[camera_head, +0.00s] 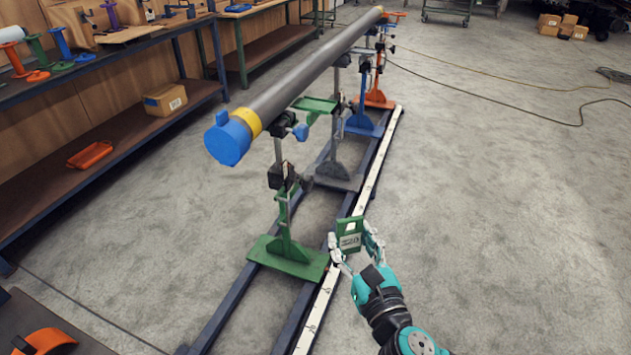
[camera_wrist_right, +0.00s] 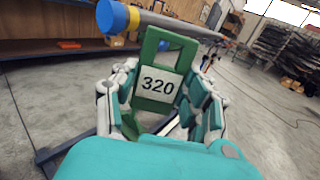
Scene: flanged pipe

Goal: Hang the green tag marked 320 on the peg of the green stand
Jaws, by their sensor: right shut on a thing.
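The green tag (camera_head: 349,236) is held between the fingers of my right gripper (camera_head: 352,250). In the right wrist view the tag (camera_wrist_right: 160,75) stands upright with its white label reading 320 facing the camera and a wide opening at its top. My right gripper (camera_wrist_right: 163,100) is shut on it, a finger on each side. The green stand (camera_head: 287,249) is the nearest support under the pipe, left of the gripper and apart from the tag. I cannot make out its peg clearly. My left gripper is in neither view.
A long grey pipe (camera_head: 310,72) with a blue end cap (camera_head: 227,139) rests on several coloured stands. Dark floor rails (camera_head: 236,307) and a white strip (camera_head: 322,297) run beneath. Shelves line the left wall. The floor at right is open, with a cable (camera_head: 520,87) farther back.

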